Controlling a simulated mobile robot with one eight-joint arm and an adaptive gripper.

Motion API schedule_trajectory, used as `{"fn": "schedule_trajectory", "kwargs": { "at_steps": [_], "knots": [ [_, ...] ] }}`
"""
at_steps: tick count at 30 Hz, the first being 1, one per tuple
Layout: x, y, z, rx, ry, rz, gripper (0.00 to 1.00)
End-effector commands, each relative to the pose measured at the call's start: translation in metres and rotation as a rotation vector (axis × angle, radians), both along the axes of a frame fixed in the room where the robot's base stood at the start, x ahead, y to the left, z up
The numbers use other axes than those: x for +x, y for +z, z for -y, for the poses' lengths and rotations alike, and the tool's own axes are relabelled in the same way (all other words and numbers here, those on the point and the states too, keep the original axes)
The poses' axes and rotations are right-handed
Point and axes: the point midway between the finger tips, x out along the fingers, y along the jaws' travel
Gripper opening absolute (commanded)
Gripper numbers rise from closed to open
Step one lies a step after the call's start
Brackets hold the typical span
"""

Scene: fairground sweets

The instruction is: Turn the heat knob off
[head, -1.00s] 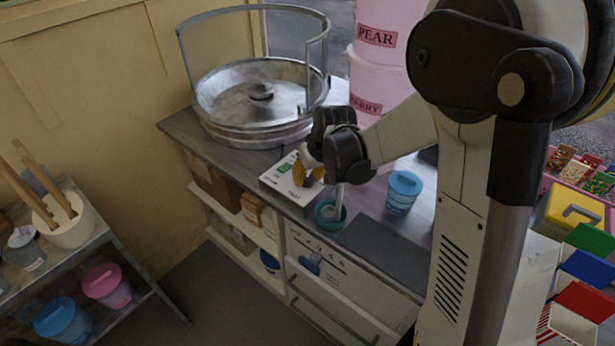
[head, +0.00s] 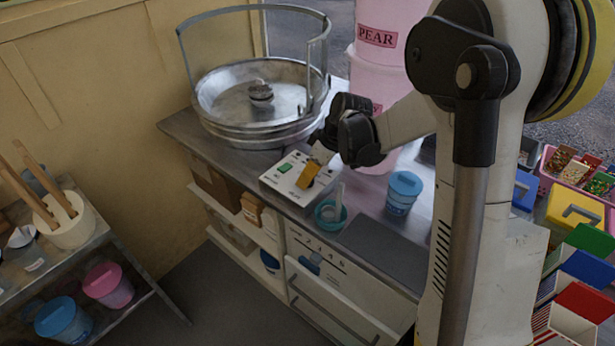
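The white control box (head: 272,181) sits on the counter in front of the metal candyfloss pan. A green switch (head: 285,168) shows on its top at the left. I cannot make out the heat knob; it may be hidden behind my gripper or too small to tell. My gripper (head: 312,172) reaches in from the right, over the right part of the box. An orange-yellow finger pad shows, pointing down at the box. I cannot tell whether it touches anything or how far apart the fingers are.
The round metal pan (head: 262,100) with its rail stands behind the box. A teal bowl (head: 331,213) with a light handle stands close to the box's right. A blue lidded tub (head: 403,192) and pink tubs (head: 378,60) are farther right. A dark mat (head: 385,248) lies at the counter's front.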

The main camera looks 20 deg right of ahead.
Motion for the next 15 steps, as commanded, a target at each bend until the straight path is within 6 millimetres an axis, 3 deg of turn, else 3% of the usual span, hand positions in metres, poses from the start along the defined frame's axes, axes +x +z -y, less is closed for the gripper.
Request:
{"fn": "schedule_trajectory", "kwargs": {
  "at_steps": [13,14,15],
  "knots": [
    [-0.0012,-0.0009,0.0000,-0.001,0.012,-0.003,0.01],
    [-0.0012,-0.0009,0.0000,-0.001,0.012,-0.003,0.34],
    [-0.0012,-0.0009,0.0000,-0.001,0.012,-0.003,0.46]
  ]
}}
